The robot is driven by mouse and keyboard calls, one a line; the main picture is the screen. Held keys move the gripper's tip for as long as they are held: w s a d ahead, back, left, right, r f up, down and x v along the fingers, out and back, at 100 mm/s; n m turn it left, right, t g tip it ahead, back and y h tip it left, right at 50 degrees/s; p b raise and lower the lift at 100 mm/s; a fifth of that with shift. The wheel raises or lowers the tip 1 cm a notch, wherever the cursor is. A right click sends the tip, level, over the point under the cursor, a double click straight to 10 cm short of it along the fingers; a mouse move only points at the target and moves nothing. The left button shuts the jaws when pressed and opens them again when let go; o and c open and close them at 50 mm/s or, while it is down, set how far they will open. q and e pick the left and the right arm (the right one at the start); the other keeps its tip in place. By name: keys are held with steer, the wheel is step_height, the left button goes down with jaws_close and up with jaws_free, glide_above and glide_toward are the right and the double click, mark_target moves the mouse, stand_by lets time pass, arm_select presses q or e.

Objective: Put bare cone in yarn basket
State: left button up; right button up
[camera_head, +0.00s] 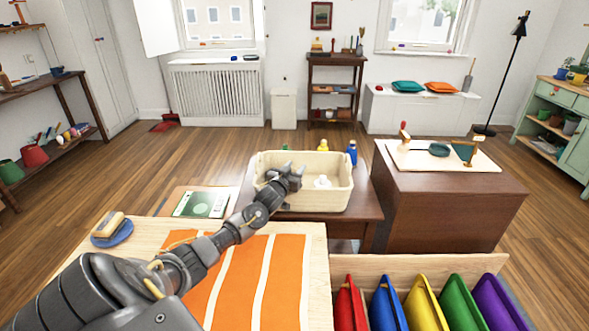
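The yarn basket (342,195), a cream rectangular tub, stands on a low dark brown table in the middle of the view. A small white cone-like piece (322,182), which looks like the bare cone, is inside the basket, right of its middle. My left gripper (294,169) reaches over the basket's left part, left of the white piece and apart from it. Its fingers look spread with nothing between them. The gripper and wrist hide part of the basket's left inside. My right gripper is not in view.
Yellow (323,146) and blue (352,152) bottles stand behind the basket. A brown cabinet (440,205) with a cream board on top is to the right. An orange striped cloth (285,270) lies on the near table. Several coloured folders (385,305) stand at the front right.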

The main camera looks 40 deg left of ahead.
arm_select(q)
steer(key=shift+f, duration=0.2)
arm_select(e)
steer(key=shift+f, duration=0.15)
arm_select(q)
steer(key=shift+r, duration=0.15)
steer(key=shift+r+p, duration=0.3)
steer(key=shift+r, duration=0.05)
steer(key=p+v, duration=0.1)
steer(key=v, duration=1.1)
steer(key=shift+r, duration=0.2)
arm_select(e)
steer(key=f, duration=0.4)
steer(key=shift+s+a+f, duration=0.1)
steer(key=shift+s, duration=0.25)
